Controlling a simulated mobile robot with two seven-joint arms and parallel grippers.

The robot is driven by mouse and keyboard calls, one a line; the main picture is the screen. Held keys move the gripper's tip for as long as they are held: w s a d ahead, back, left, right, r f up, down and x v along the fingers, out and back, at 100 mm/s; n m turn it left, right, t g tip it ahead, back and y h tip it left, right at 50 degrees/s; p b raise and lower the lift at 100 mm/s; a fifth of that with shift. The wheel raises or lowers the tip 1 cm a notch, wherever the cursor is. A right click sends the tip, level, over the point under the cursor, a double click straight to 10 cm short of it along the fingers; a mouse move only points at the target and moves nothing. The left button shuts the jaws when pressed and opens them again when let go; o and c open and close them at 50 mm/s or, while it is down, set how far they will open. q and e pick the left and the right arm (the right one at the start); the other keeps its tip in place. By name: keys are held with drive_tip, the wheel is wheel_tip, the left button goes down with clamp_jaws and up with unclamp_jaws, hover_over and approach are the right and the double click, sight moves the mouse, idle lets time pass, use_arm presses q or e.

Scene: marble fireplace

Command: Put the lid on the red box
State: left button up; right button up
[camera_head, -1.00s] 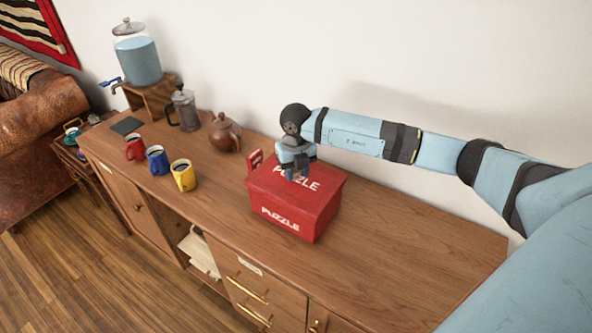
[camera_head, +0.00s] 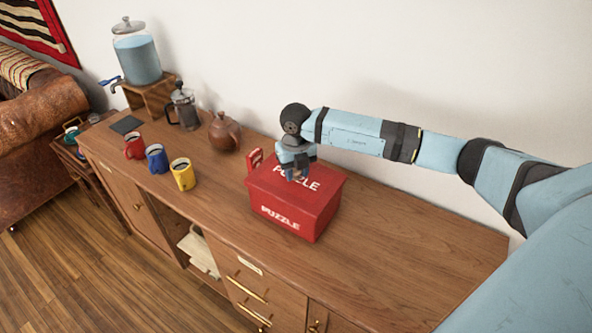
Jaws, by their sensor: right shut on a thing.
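The red box (camera_head: 285,220) with white "PUZZLE" lettering stands on the wooden sideboard. Its red lid (camera_head: 315,187), also lettered "PUZZLE", lies over the top of the box. Whether the lid is fully seated all round cannot be told. My left gripper is not in view.
On the sideboard (camera_head: 400,245), a red mug (camera_head: 135,147), a blue mug (camera_head: 157,159), a yellow mug (camera_head: 183,175), a brown teapot (camera_head: 224,133) and a French press (camera_head: 184,108) stand left of the box. A drink dispenser (camera_head: 138,60) is behind them. The sideboard's right side is clear.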

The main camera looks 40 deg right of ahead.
drive_tip(key=shift+f+b, duration=0.6)
drive_tip(key=shift+f, duration=0.15)
idle(1.0)
drive_tip(key=o, duration=1)
drive_tip(key=shift+o, duration=0.2)
drive_tip(key=shift+r, duration=0.1)
drive_tip(key=shift+r+p, duration=2.05)
drive_tip(key=shift+r, duration=1.35)
clamp_jaws()
